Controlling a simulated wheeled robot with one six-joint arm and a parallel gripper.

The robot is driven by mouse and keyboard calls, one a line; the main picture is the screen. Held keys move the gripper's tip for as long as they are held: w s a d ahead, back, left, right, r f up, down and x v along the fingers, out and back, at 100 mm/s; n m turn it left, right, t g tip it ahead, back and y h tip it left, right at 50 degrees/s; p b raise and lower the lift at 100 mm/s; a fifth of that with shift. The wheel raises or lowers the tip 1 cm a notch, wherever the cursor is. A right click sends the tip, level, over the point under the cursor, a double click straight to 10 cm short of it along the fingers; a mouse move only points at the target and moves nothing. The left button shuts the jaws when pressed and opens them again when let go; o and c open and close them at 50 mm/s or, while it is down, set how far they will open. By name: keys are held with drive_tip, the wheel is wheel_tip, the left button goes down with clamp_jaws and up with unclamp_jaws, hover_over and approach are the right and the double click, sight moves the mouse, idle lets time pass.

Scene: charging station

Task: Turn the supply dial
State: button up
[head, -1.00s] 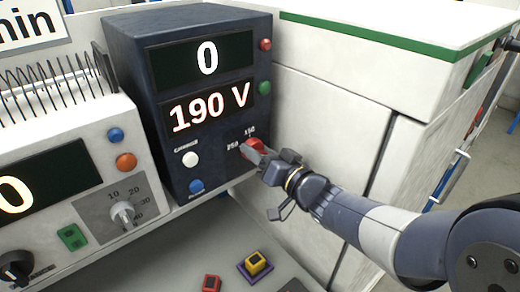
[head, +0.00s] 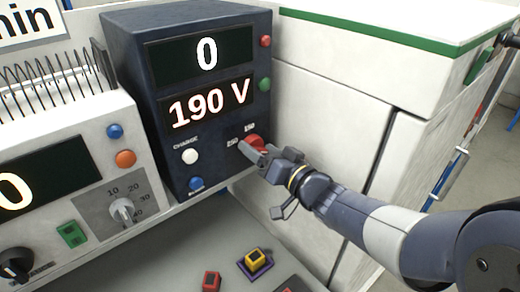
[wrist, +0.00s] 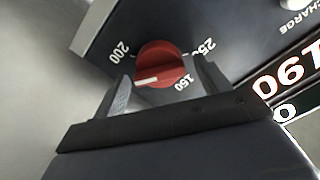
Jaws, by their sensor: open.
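The supply dial is a red round knob (head: 256,141) on the lower right of the dark blue supply unit's front. The supply display (head: 210,104) reads 190 V.
A white button (head: 190,156) and a blue button (head: 196,184) sit left of the dial. A grey-white instrument (head: 140,145) stands at left. A white cabinet (head: 325,125) is close on the right. Small red and yellow buttons lie on the bench below.

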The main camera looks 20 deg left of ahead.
drive_tip(key=b+v, duration=0.1)
drive_tip(key=v, duration=0.9)
idle(0.7)
drive_tip(key=w+a+n+b, duration=0.1)
drive_tip(key=a+n+b, duration=0.1)
drive_tip(key=n, duration=0.3)
drive_tip(key=w+a+n+b, duration=0.2)
drive_tip(key=a+n+b, duration=0.1)
drive_tip(key=a+n, duration=0.1)
drive_tip(key=w+a+n+b, duration=0.1)
drive_tip(key=a+n+b, duration=0.1)
drive_tip(key=a+n, duration=0.2)
drive_tip(key=shift+w+n, duration=0.3)
drive_tip(key=shift+n, duration=0.9)
drive_tip(key=c, duration=1)
drive_tip(key=shift+o, duration=0.2)
drive_tip(key=shift+m, duration=0.3)
